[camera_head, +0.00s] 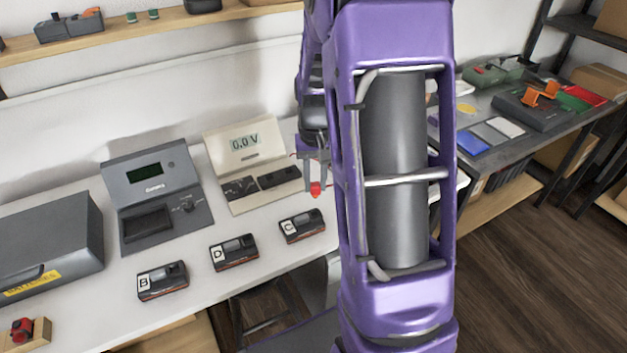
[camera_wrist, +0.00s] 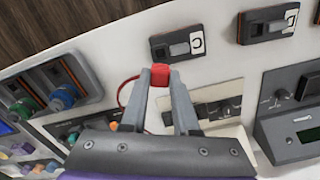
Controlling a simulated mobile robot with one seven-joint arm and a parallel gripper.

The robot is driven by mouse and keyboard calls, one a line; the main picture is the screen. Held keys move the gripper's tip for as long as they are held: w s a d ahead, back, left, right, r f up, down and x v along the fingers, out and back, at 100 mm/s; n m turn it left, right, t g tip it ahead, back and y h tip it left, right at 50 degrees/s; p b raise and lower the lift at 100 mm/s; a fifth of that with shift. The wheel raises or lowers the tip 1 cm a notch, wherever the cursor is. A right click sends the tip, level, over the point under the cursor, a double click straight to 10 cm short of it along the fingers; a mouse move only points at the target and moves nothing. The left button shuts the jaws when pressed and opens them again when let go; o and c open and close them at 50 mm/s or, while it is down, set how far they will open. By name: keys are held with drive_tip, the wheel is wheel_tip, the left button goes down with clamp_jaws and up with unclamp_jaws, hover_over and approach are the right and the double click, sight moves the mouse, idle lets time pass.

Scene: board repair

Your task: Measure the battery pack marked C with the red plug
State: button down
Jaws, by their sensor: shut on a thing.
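My gripper (camera_head: 316,180) is shut on the red plug (camera_head: 316,190), which hangs just below the fingertips. In the wrist view the plug (camera_wrist: 160,73) sits between the finger ends, with a thin red wire curving at its left. The battery pack marked C (camera_head: 302,226) lies on the white bench, below and slightly left of the plug in the head view. In the wrist view pack C (camera_wrist: 178,43) is just beyond the plug, and the two look apart. The cream meter (camera_head: 245,152) stands behind the packs and its display reads 0.0 V.
Packs marked D (camera_head: 233,251) and B (camera_head: 162,280) lie left of C in a row. A dark grey device (camera_head: 153,196) stands left of the meter, with a grey battery box (camera_head: 47,238) beyond it.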

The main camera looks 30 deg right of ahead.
sight(315, 197)
drive_tip(key=shift+f+b, duration=1.6)
drive_tip(key=shift+f, duration=0.9)
drive_tip(key=shift+f+b, duration=0.35)
drive_tip(key=shift+f, duration=0.65)
idle(1.2)
drive_tip(key=shift+c, duration=1.5)
unclamp_jaws()
drive_tip(key=shift+r, duration=0.2)
drive_tip(key=shift+r+p, duration=1.2)
drive_tip(key=shift+r, duration=0.05)
drive_tip(key=shift+r, duration=0.2)
